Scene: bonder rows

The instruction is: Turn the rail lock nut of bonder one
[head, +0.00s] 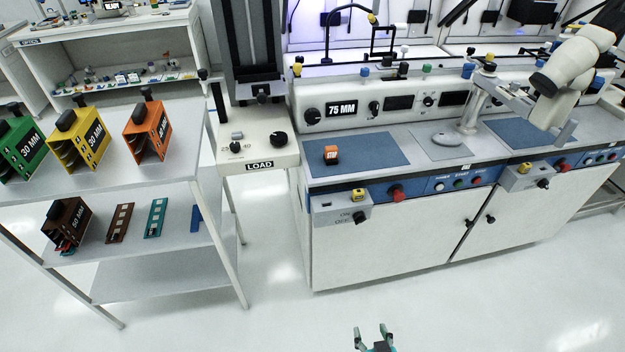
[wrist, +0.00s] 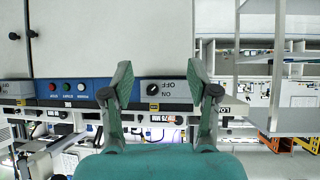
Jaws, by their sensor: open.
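The nearest bonder is a white cabinet (head: 385,240) with a blue front strip and a 75 MM display (head: 342,109). I cannot tell which part is the rail lock nut. A grey ON/OFF box with a black knob (head: 360,217) is on its front edge. My gripper (head: 371,331) is low over the floor in front of the cabinet, apart from it. In the wrist view, my gripper (wrist: 160,82) is open and empty, with the ON/OFF knob (wrist: 154,90) showing upside down between the fingers.
A shelf rack (head: 190,185) at left holds green, yellow and orange magazines (head: 148,131). A LOAD unit (head: 258,153) stands between the rack and the bonder. Floor (head: 280,320) before the cabinet is clear.

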